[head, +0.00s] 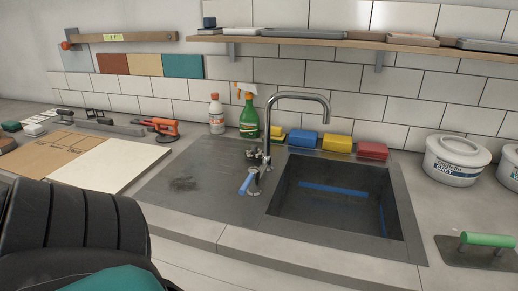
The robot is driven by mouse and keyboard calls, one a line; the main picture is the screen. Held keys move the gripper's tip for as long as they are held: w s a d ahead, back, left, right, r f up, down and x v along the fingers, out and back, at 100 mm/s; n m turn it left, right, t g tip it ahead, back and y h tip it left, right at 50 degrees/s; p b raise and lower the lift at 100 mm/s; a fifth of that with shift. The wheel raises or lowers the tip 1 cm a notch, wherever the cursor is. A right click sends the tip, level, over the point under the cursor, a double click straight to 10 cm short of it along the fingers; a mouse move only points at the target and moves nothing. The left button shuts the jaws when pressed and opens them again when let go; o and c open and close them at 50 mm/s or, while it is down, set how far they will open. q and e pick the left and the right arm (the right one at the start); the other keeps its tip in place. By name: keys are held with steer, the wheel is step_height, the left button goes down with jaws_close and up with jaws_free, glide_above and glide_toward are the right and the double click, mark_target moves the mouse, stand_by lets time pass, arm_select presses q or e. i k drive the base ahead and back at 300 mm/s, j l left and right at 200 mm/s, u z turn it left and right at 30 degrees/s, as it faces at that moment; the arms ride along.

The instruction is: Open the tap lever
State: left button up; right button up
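The tap (268,118) is a grey metal gooseneck standing at the back left edge of the sink, its spout curving right over the basin. A blue-handled lever (247,184) sticks out to the front left, low at the tap's base. A small dark metal fitting (254,153) sits higher up beside the tap's post. No water stream is visible from the spout. The sink basin (340,200) has a blue strip across its inside. Neither of my grippers is in view, and nothing touches the lever.
Yellow, blue and red sponge-like blocks (372,150) line the sink's back edge. A green spray bottle (249,115) and a white bottle (216,115) stand behind the drainboard (200,185). White tubs (456,160) and a green-handled trowel (487,240) are at right. A shelf (350,43) hangs above.

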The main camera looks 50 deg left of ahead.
mark_target(254, 173)
steer(key=u, duration=1.75)
